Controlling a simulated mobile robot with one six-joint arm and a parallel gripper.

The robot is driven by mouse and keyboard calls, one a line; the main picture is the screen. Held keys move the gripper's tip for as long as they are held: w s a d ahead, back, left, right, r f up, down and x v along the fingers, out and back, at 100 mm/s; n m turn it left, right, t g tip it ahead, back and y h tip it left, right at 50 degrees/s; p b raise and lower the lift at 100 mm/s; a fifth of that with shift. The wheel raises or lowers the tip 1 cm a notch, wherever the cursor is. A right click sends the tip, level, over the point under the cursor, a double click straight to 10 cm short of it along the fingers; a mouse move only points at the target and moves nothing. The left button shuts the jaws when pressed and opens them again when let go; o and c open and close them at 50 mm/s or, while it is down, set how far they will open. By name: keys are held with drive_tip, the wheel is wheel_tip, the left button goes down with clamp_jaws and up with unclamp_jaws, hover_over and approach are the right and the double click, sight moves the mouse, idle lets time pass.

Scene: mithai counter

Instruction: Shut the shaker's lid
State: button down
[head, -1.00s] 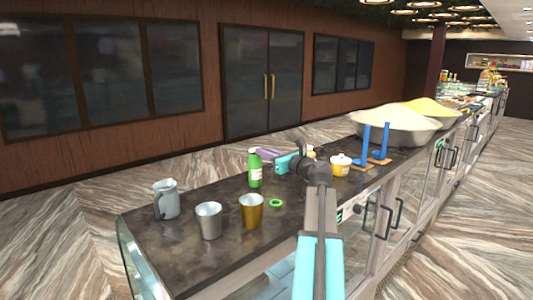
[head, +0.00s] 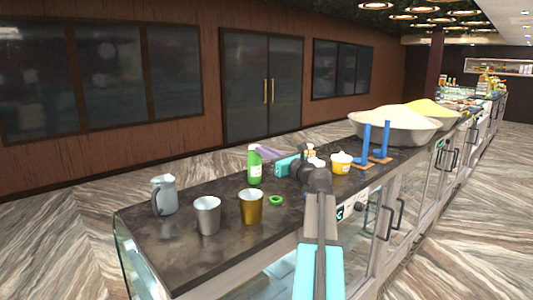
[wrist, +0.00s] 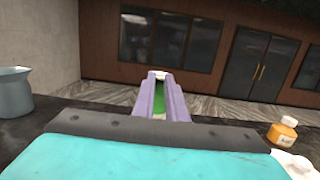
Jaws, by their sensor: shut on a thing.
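A green bottle (head: 254,168) with a white label stands upright on the dark counter, left of my gripper in the head view. It may be the shaker, but I cannot make out a hinged lid. My gripper (head: 268,152) has a teal body and purple fingers, reaching toward the bottle's upper part. In the wrist view the fingers (wrist: 161,98) are close together with a green thing (wrist: 167,103) between them. A small pale patch shows at the fingertips. The held thing is mostly hidden by the fingers, and I cannot tell if it is the bottle.
A grey jug (head: 164,195), a silver cup (head: 207,215), a gold cup (head: 251,206) and a green ring (head: 276,200) stand left and in front. An orange bottle (wrist: 283,131) and a yellow pot (head: 341,164) are right, before blue stands (head: 366,145) and heaped bowls (head: 398,135).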

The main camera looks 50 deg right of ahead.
drive_tip(key=c, duration=1.8)
unclamp_jaws()
drive_tip(key=shift+o, duration=0.2)
drive_tip(key=shift+s, duration=0.1)
drive_tip(key=s+a+f+b, duration=0.1)
drive_tip(key=s+b, duration=0.2)
drive_tip(key=s, duration=1)
drive_tip(key=shift+s+f+b, duration=0.25)
drive_tip(key=shift+f+b, duration=0.1)
